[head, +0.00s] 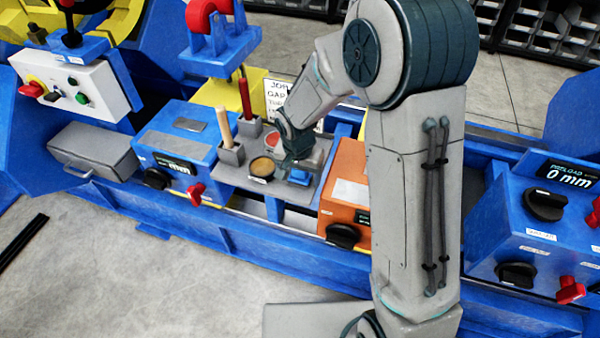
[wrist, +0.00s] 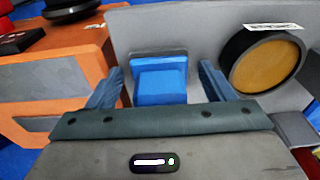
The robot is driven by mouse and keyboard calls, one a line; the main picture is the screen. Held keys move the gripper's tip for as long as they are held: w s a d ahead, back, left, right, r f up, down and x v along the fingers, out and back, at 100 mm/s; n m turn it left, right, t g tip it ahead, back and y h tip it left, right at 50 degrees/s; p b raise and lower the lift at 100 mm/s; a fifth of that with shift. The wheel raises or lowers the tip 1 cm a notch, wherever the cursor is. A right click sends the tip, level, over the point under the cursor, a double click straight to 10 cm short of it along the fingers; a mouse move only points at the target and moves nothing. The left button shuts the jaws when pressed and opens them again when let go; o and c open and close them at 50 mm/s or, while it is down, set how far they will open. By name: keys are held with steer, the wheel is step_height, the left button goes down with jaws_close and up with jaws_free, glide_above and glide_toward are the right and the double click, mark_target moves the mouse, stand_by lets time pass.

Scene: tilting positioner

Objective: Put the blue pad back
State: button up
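The blue pad (wrist: 160,87) is a small blue block on the grey plate (wrist: 205,22), seen in the middle of the wrist view. A flat blue part shows just behind it. My gripper (wrist: 161,72) is open, with one finger on each side of the blue pad and a visible gap on both sides. I cannot tell how far above the plate the fingertips are. In the head view my gripper (head: 299,163) is low over the right part of the grey plate (head: 225,176), beside the orange box. It partly hides what is under it there.
A round dark tin with an amber top (wrist: 268,62) stands right of the blue pad in the wrist view. In the head view, a red-topped tin (head: 271,141) and grey holders with upright handles (head: 231,153) are close by. The orange box (head: 345,188) borders the plate's right side.

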mark_target(298, 180)
steer(key=shift+r, duration=0.1)
step_height(298, 180, up, 12)
steer(key=s+p, duration=0.1)
steer(key=p, duration=0.2)
steer(key=s+d+r+n, duration=0.2)
steer(key=s+d+r, duration=0.1)
steer(key=s+d, duration=0.4)
steer(key=s+d+r+n, duration=0.1)
steer(key=s+d+r, duration=0.2)
steer(key=s+d, duration=0.4)
steer(key=s, duration=0.3)
steer(key=shift+s+n, duration=0.4)
steer(key=shift+d+r, duration=0.1)
